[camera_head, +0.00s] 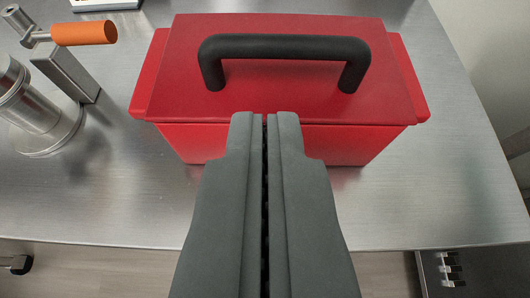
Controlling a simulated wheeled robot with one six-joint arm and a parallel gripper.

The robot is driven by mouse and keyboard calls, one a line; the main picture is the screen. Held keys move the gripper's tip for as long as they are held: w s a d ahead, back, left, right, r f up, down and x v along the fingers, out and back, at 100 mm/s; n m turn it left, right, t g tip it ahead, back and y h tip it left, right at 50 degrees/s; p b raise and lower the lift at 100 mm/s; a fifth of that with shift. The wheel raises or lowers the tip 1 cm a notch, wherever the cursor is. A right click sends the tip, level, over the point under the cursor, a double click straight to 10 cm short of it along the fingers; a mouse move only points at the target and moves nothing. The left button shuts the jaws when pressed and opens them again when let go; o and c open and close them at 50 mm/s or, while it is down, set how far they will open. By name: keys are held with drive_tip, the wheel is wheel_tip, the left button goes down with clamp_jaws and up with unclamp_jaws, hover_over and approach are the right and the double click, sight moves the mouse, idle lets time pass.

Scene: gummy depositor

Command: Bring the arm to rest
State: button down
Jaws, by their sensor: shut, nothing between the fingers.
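My gripper (264,122) reaches up from the bottom middle of the view. Its two dark grey fingers lie side by side, shut with nothing between them. The fingertips overlap the front of a red box (200,142) in the picture; I cannot tell whether they touch it. The fingers hide part of the box's front wall.
The red box has a lid with a black handle (285,47) and stands on a metal table (450,170). At left are a steel cylinder (36,108) and an orange-handled lever (84,33). The table's front edge runs below; bare metal lies right of the box.

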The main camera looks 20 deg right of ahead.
drive_tip(key=a+r+n+t+y, duration=0.3)
drive_tip(key=a+t, duration=0.2)
drive_tip(key=a, duration=0.5)
drive_tip(key=shift+w+r+y, duration=0.15)
drive_tip(key=shift+w+y, duration=0.05)
drive_tip(key=shift+y, duration=0.1)
idle(0.7)
